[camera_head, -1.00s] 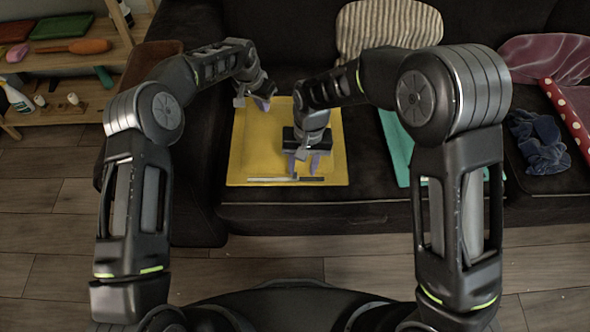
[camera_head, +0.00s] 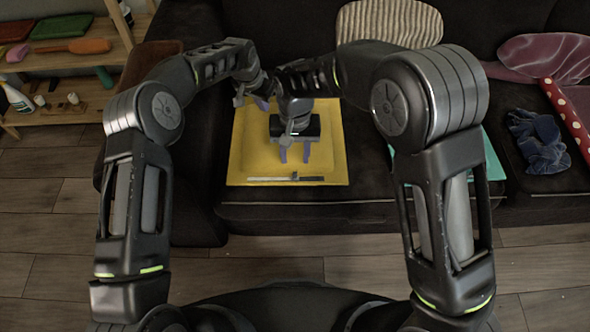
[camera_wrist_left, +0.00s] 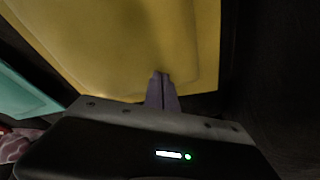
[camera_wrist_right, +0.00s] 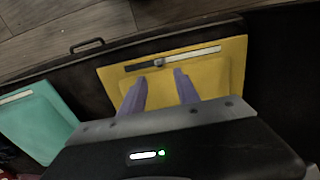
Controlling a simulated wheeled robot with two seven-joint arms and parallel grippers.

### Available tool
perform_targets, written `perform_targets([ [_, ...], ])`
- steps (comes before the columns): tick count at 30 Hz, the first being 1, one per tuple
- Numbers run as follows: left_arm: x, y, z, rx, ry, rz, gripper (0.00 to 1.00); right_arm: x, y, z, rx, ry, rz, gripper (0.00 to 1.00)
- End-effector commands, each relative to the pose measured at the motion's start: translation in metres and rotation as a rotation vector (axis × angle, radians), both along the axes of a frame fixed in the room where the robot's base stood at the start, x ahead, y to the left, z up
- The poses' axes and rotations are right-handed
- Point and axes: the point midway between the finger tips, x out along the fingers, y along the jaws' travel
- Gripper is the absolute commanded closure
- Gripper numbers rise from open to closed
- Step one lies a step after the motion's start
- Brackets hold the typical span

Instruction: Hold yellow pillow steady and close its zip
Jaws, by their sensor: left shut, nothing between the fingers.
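The yellow pillow (camera_head: 245,160) lies flat on the dark sofa seat, with its zip (camera_head: 262,180) along the near edge. In the right wrist view the zip (camera_wrist_right: 200,54) is a pale and dark strip with a small grey slider (camera_wrist_right: 159,62) between its ends. My right gripper (camera_head: 295,160) is open and empty above the pillow, a little behind the zip; its spread fingers (camera_wrist_right: 160,88) show in the right wrist view. My left gripper (camera_head: 262,104) is at the pillow's far left edge. Its fingers (camera_wrist_left: 161,76) are closed together over the pillow's border, with nothing between them.
A teal pillow (camera_wrist_right: 35,120) lies beside the yellow one. A striped cushion (camera_head: 385,25) leans on the sofa back. Blue cloth (camera_head: 538,140) and a red dotted item (camera_head: 568,115) lie on the right. A wooden shelf (camera_head: 75,65) stands at the left.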

Motion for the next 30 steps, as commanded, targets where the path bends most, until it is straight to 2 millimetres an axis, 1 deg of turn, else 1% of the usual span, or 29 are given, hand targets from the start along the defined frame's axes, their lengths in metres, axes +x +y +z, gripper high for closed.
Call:
perform_targets([
  [1, -0.003, 0.0, -0.005, 0.002, 0.009, -0.001, 1.0, -0.001, -0.001, -0.012, -0.003, 0.005, 0.0, 0.62],
  [6, -0.003, 0.0, -0.005, 0.002, 0.011, -0.001, 1.0, -0.001, -0.001, -0.045, -0.002, 0.005, -0.001, 0.62],
  [9, -0.003, 0.0, -0.005, 0.002, 0.011, -0.001, 1.0, -0.001, 0.0, -0.061, -0.001, 0.003, -0.001, 0.62],
  [12, -0.003, 0.0, -0.005, 0.002, 0.011, -0.001, 1.0, -0.001, 0.0, -0.072, -0.001, 0.003, -0.001, 0.62],
  [17, -0.003, 0.0, -0.005, 0.002, 0.011, -0.002, 1.0, 0.0, 0.0, -0.079, 0.001, 0.001, -0.001, 0.62],
  [24, -0.004, 0.0, -0.006, 0.002, 0.011, -0.002, 1.0, 0.0, 0.0, -0.079, 0.001, 0.001, -0.001, 0.63],
  [30, -0.004, 0.0, -0.006, 0.003, 0.012, -0.002, 1.0, 0.0, 0.0, -0.079, 0.001, 0.001, -0.001, 0.79],
])
